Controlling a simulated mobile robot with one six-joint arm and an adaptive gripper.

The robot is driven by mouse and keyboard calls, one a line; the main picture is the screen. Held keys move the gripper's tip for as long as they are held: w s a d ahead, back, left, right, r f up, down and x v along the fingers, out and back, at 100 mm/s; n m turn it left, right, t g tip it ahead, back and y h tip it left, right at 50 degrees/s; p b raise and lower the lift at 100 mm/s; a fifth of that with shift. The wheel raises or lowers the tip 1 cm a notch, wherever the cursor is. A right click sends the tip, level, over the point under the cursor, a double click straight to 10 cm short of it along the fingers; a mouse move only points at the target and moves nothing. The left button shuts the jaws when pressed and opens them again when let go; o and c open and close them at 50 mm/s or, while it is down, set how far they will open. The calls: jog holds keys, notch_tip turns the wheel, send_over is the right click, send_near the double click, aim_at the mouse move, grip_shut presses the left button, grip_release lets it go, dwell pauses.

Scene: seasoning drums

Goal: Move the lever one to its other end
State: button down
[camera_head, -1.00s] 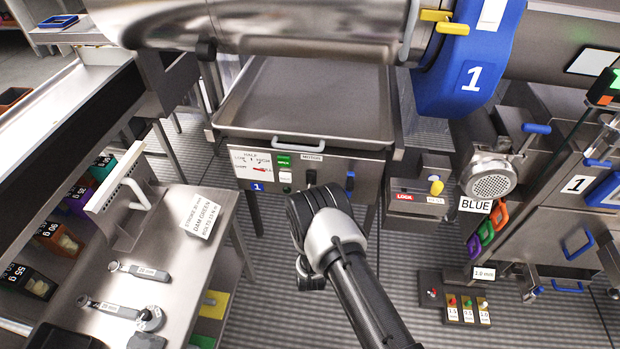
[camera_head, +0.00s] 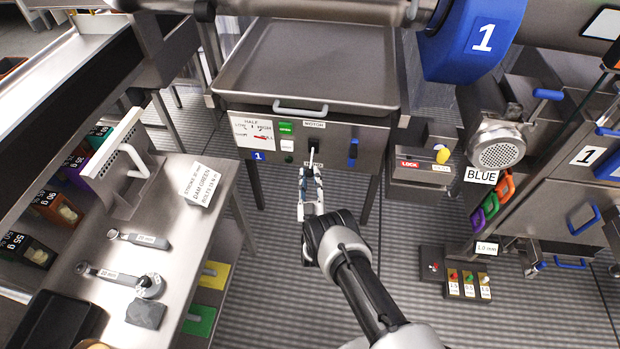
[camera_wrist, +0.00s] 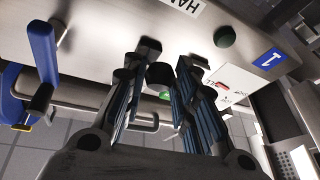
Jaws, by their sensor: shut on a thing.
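The front panel (camera_head: 270,165) under the steel tray carries a blue "1" plate (camera_head: 257,156), a MOTOR label (camera_head: 314,125) and, below it, a partly covered HAND label. A dark lever (camera_head: 315,148) stands between these two labels. My gripper (camera_head: 312,178) reaches up to it from below. In the wrist view the lever's dark knob (camera_wrist: 160,75) sits between the two fingers of my gripper (camera_wrist: 158,85), which are shut on it. The fingers hide part of the lever. A separate blue lever (camera_head: 352,150) is to the right; it also shows in the wrist view (camera_wrist: 42,55).
A handle (camera_head: 300,107) sticks out at the tray's front. A LOCK box (camera_head: 422,165) with a yellow knob stands right of the panel. A steel bench (camera_head: 185,235) with measuring scoops is at left. The ribbed floor below the panel is open.

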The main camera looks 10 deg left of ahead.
jog(key=shift+d+f, duration=0.1)
jog(key=shift+f, duration=0.6)
jog(key=c, duration=1.7)
grip_release()
jog(key=shift+o, duration=0.6)
jog(key=shift+w+f, duration=0.15)
jog(key=shift+w, duration=0.05)
jog(key=o, duration=0.3)
jog(key=shift+r+t, duration=0.25)
jog(key=shift+t, duration=0.05)
jog(key=v, duration=1.2)
